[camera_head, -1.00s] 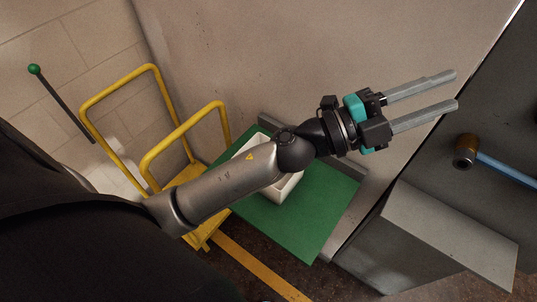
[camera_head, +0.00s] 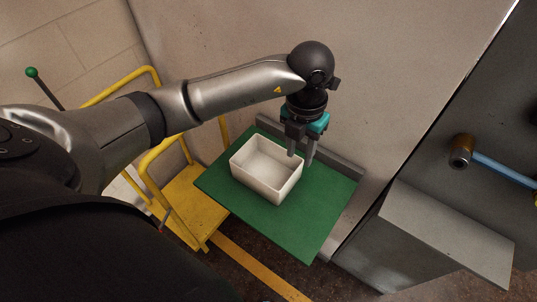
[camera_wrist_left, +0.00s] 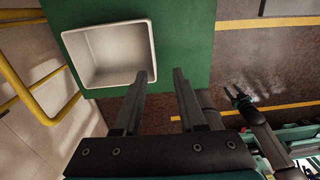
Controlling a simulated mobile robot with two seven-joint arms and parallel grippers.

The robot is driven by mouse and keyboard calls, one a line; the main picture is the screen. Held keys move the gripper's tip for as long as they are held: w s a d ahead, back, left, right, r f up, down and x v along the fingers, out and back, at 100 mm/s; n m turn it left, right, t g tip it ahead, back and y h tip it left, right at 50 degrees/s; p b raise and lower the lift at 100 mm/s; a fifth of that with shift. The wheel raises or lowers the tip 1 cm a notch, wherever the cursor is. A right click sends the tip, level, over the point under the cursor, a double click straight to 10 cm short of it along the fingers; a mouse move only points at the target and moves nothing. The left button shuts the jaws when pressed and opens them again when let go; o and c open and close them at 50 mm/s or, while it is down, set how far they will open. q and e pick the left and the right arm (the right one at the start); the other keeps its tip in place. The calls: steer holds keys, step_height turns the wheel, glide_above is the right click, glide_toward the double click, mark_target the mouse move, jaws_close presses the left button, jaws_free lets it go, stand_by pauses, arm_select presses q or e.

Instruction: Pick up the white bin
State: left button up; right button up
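The white bin (camera_head: 266,169) is an open, empty rectangular box on a green surface (camera_head: 309,212) in the head view. It also shows in the left wrist view (camera_wrist_left: 110,54), at the upper left. My left gripper (camera_head: 300,160) points down at the bin's far right side, with its fingers apart and nothing between them. In the left wrist view the left gripper's fingers (camera_wrist_left: 158,75) are spread, with one fingertip close to the bin's rim. I cannot tell whether it touches. A gripper at the right of the left wrist view (camera_wrist_left: 236,94) appears to be my right one, small and dim.
A yellow cart (camera_head: 187,203) stands left of the green surface. A grey wall (camera_head: 400,70) rises behind it. At the right are a grey box (camera_head: 445,235) and a blue hose with a brass-coloured end (camera_head: 462,150). A yellow line (camera_head: 255,270) crosses the dark floor.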

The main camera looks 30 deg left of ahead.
arm_select(q)
glide_above(290, 190)
step_height(290, 190, down, 10)
steer(key=shift+d+r, duration=0.1)
steer(key=shift+d, duration=0.05)
steer(key=shift+w+a+f+p, duration=0.1)
steer(key=shift+a+f+p, duration=0.05)
steer(key=shift+f, duration=1.2)
steer(key=shift+w+a+f+p, duration=0.1)
steer(key=shift+f+p, duration=0.05)
steer(key=shift+f, duration=1.15)
jaws_close()
steer(key=shift+r, duration=0.1)
